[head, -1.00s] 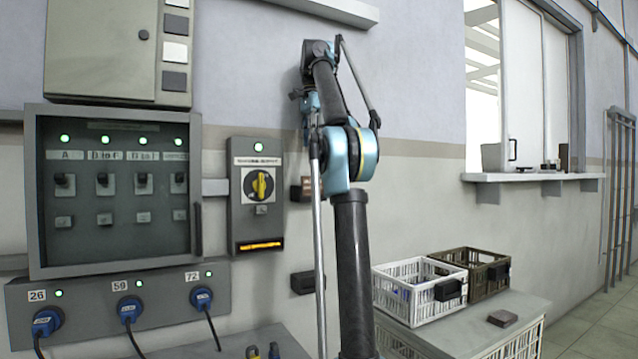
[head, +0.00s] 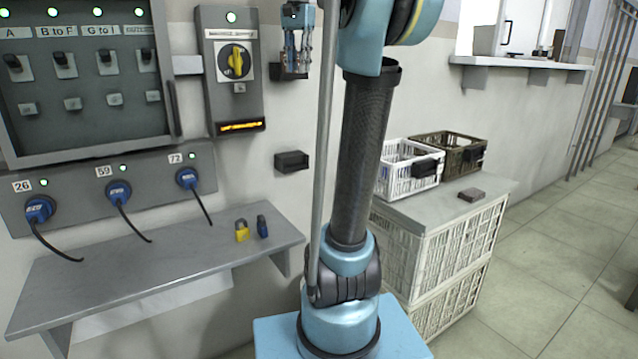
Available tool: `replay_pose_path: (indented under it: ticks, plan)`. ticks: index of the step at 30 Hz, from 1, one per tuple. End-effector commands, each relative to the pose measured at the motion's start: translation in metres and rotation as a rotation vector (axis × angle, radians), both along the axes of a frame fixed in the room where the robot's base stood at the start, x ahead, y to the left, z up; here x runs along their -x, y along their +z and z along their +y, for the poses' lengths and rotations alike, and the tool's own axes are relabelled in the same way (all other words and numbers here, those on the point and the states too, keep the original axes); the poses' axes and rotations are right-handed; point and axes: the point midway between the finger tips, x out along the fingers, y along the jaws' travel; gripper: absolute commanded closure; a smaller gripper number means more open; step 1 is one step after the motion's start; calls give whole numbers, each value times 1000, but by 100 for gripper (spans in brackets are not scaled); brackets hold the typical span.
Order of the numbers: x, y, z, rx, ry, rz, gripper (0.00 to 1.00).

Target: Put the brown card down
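I cannot pick out a brown card for certain. My gripper (head: 297,66) hangs fingers down in front of the upper dark wall holder (head: 277,72), near the rotary switch box. Its fingers cover part of that holder, and whether anything is between them is too small to tell. A small flat dark-brown block (head: 471,195) lies on the grey top of the crate stack (head: 430,207), far right of my gripper. A lower dark wall holder (head: 291,161) is below my gripper and looks empty.
A white crate (head: 408,173) and a brown crate (head: 452,150) stand on the stack. A grey shelf (head: 150,265) carries a yellow padlock (head: 241,230) and a blue one (head: 262,226). The switch box (head: 235,100) with its yellow knob is left of my gripper.

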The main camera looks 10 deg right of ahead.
Motion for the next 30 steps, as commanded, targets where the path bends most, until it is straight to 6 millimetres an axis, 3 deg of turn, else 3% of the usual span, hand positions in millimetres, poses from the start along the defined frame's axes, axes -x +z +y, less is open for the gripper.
replay_pose_path:
  ticks: [11, 24, 27, 30]
  plan:
    - [92, -160, 0, 30, 298, -47, 75]
    - [209, -378, 0, 81, 634, -96, 75]
    - [229, -416, -1, 91, 689, -104, 75]
    - [241, -440, -2, 99, 725, -108, 75]
